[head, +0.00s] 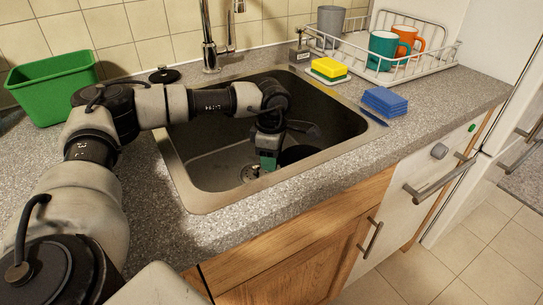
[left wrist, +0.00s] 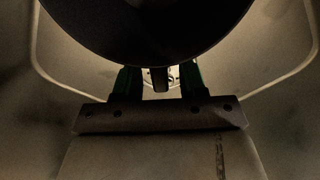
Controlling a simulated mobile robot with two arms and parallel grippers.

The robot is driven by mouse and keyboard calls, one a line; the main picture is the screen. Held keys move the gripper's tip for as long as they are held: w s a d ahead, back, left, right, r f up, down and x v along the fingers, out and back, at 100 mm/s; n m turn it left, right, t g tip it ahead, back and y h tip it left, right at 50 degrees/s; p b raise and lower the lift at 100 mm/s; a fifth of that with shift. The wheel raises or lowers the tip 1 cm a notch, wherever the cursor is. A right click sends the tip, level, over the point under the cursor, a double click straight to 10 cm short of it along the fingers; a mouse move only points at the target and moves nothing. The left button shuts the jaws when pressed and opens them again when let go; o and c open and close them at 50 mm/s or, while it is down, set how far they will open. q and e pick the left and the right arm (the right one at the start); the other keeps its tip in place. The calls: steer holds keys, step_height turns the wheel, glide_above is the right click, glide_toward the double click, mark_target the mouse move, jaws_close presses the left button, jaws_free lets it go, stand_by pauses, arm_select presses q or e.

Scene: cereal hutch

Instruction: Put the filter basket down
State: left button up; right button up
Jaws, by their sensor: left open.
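My left arm reaches into the sink (head: 205,182). My left gripper (head: 266,168) is low in the basin, beside the drain, pointing down. The metal filter basket (head: 249,173) shows at the drain, just left of the fingertips; I cannot tell whether they touch it. In the left wrist view my gripper (left wrist: 160,82) has its green fingers apart, with a narrow dark piece and a bright bit of metal between them. A large dark round shape fills the top of that view and hides much. My right gripper is not in view.
A dark round item (head: 296,154) lies in the basin right of my gripper. A black plug (head: 165,75), a faucet (head: 209,45), a green bin (head: 52,88), a yellow sponge (head: 329,68), blue cloths (head: 385,101) and a dish rack (head: 400,65) stand around the sink. The front counter is clear.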

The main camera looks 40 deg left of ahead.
arm_select(q)
steer(key=shift+r, duration=0.1)
steer(key=shift+r, duration=0.35)
step_height(320, 180, up, 11)
steer(key=p, duration=0.1)
steer(key=shift+r+p, duration=0.15)
steer(key=shift+p, duration=0.2)
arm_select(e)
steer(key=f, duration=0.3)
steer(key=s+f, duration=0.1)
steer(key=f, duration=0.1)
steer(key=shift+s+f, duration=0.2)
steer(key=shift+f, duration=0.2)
